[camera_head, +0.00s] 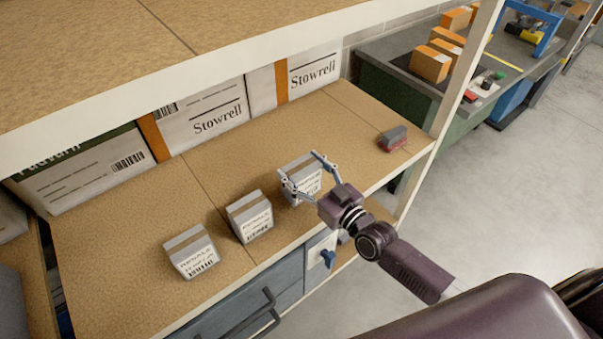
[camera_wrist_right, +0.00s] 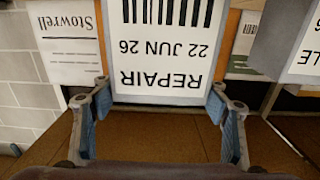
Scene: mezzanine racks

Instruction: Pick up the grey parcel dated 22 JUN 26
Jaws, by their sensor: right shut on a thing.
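A grey parcel (camera_head: 303,179) stands at the right end of a row of similar parcels on the brown shelf. In the right wrist view the parcel (camera_wrist_right: 165,50) shows a white label reading REPAIR and 22 JUN 26, upside down, above a barcode. My right gripper (camera_head: 300,175) has its fingers on either side of this parcel and is shut on it. In the right wrist view the gripper's fingertips (camera_wrist_right: 160,105) frame the label's lower part. Two more grey parcels, the middle one (camera_head: 250,216) and the left one (camera_head: 190,251), stand to the left. My left gripper is not in view.
White Stowrell boxes (camera_head: 205,115) line the back of the shelf. A small red and grey item (camera_head: 393,138) lies near the shelf's right end. An upper shelf (camera_head: 120,50) overhangs the back, and an upright post (camera_head: 455,100) stands at right.

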